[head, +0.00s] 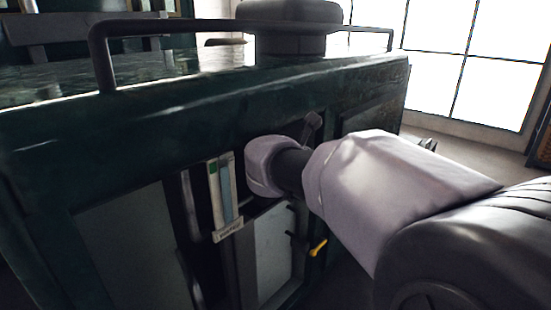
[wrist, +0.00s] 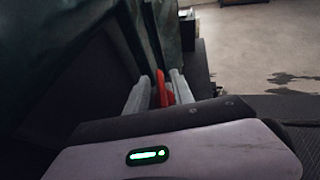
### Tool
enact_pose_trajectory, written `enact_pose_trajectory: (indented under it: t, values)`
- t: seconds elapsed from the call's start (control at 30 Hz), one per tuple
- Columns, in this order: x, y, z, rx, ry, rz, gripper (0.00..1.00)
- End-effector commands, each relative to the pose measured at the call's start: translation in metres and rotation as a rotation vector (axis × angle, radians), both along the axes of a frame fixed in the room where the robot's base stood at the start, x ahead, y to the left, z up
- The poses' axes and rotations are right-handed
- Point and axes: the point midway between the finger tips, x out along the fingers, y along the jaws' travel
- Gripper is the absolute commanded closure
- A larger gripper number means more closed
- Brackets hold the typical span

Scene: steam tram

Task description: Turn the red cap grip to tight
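In the wrist view, the red cap grip (wrist: 162,90) shows as a narrow upright red strip. It stands between the two pale fingers of my gripper (wrist: 160,91). A thin dark gap shows between the left finger and the red grip. On the right side the finger is close to it, and I cannot tell if they touch. The lower part of the grip is hidden behind my gripper's body. In the head view my arm reaches to the dark green cabinet (head: 200,110), and both the red grip and my fingertips are hidden behind my wrist.
A gauge with a pale label (head: 226,197) is on the cabinet front, left of my wrist. A yellow-tipped lever (head: 318,247) sticks out below my wrist. A dark rail (head: 103,55) runs along the cabinet top. Open floor (wrist: 255,55) lies to the right in the wrist view.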

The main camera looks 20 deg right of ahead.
Motion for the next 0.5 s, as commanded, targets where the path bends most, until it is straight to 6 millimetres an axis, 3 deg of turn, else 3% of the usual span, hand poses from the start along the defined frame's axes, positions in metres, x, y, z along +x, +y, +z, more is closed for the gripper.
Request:
enact_pose_trajectory:
  t: [0.33, 0.5]
  values:
    - [-0.002, 0.002, 0.001, 0.0, 0.0, 0.001, 0.66]
    - [-0.021, 0.02, 0.013, 0.002, -0.002, 0.003, 0.66]
